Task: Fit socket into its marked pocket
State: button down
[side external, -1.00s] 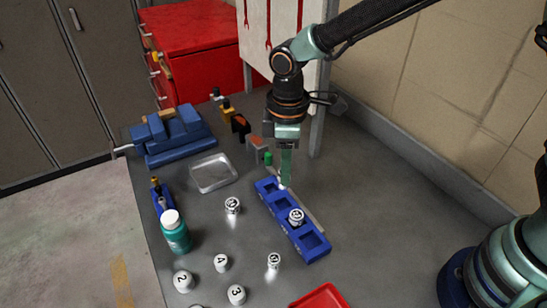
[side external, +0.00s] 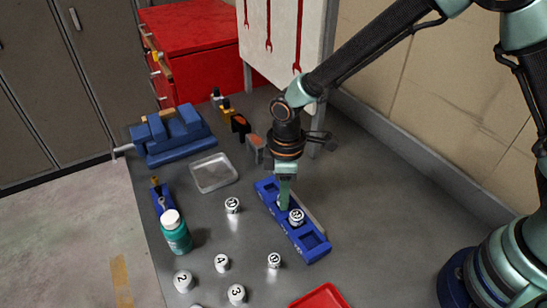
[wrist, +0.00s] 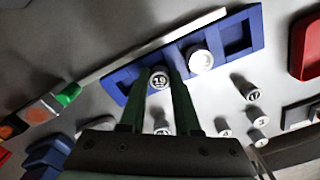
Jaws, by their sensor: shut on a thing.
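The blue rack (side external: 262,186) is a long block with several square pockets, lying on the grey bench; it also shows in the wrist view (wrist: 262,15). My gripper (side external: 283,205) points down over the rack's far half. Its green fingers are shut on a silver socket (wrist: 158,79) with a white top that seems to read 19. The held socket is at a pocket of the rack; how deep it sits is hidden. A second socket (side external: 297,216) stands in the pocket beside it, also in the wrist view (wrist: 201,61). The near-end pocket is empty.
Several loose numbered sockets (side external: 232,205) stand on the bench left of the rack. A green bottle (side external: 175,234), metal tray (side external: 213,173) and blue vise (side external: 174,135) are further left. A red tray (side external: 320,298) is at the front.

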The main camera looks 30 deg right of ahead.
jog(key=c, duration=0.6)
grip_release()
notch_tip(320, 180, up, 11)
jog(key=s+d+r+m+t, duration=0.2)
jog(key=d+r+m, duration=0.1)
jog(key=d, duration=0.4)
jog(key=s+d+r+m+t, duration=0.1)
jog(key=s+d+r+m, duration=0.2)
jog(key=d, duration=0.4)
jog(key=s+d+r+m+t, duration=0.2)
jog(key=s+d+r+m, duration=0.1)
jog(key=d+r+m, duration=0.2)
jog(key=shift+s+d+m+t, duration=0.25)
jog(key=shift+d+m+t, duration=0.05)
jog(key=shift+d, duration=0.7)
